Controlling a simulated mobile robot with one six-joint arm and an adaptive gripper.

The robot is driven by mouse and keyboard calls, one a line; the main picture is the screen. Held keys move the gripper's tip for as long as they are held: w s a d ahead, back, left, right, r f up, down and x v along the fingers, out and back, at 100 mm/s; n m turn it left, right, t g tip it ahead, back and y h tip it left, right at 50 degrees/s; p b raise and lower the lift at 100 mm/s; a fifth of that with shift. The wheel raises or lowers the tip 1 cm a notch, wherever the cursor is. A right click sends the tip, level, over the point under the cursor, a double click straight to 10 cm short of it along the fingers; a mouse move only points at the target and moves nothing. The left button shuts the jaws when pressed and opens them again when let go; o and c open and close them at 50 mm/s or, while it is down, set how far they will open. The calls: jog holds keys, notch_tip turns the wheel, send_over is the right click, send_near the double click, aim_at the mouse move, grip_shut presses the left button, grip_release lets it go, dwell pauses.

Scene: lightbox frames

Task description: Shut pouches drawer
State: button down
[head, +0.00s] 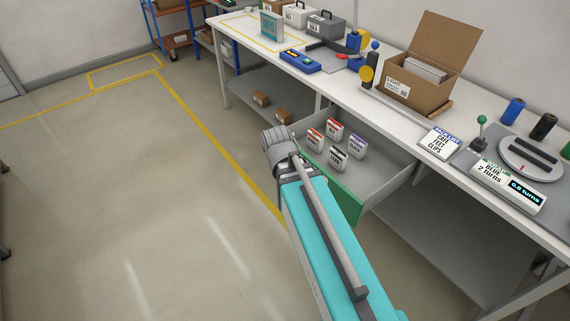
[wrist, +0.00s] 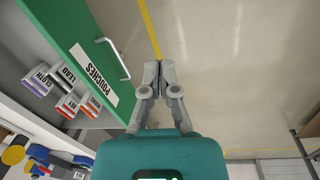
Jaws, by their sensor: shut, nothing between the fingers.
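The pouches drawer (head: 388,188) is pulled out from under the white bench, with its grey inside showing. Its green front (head: 347,203) is partly hidden behind my arm in the head view. In the wrist view the green front (wrist: 77,22) carries a "POUCHES" label (wrist: 98,72) and a metal bar handle (wrist: 116,58). Several small labelled packets (head: 337,158) stand in the drawer. My gripper (wrist: 158,66) is shut and empty. It is on the outer side of the drawer front, to the right of the handle in the wrist view and apart from it.
The bench (head: 345,100) bears a cardboard box (head: 404,90), a blue device (head: 300,61) and a turn-counter machine (head: 508,187). A lower shelf (head: 246,92) holds small brown boxes. The floor (head: 120,190) left of my arm is clear, with yellow lines.

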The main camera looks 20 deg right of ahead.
jog(key=w+d+f+n+t+h+b, duration=0.25)
jog(key=w+f+n+h+b, duration=0.8)
jog(key=b, duration=0.65)
jog(key=w+a+f+n+t+h+b, duration=0.2)
jog(key=w+a+f+n+b, duration=0.1)
jog(key=b, duration=0.7)
jog(key=w+a+f+n+t+h+b, duration=0.1)
jog(key=w+a+f+n+h+b, duration=0.2)
jog(key=w+f+n+b, duration=0.3)
jog(key=w+n+b, duration=0.1)
jog(key=w+b, duration=0.2)
jog(key=w, duration=0.1)
jog(key=shift+t+b, duration=0.35)
jog(key=shift+d, duration=0.1)
jog(key=x, duration=1.3)
jog(key=shift+d+r, duration=0.15)
jog(key=shift+d, duration=0.25)
jog(key=shift+w, duration=0.1)
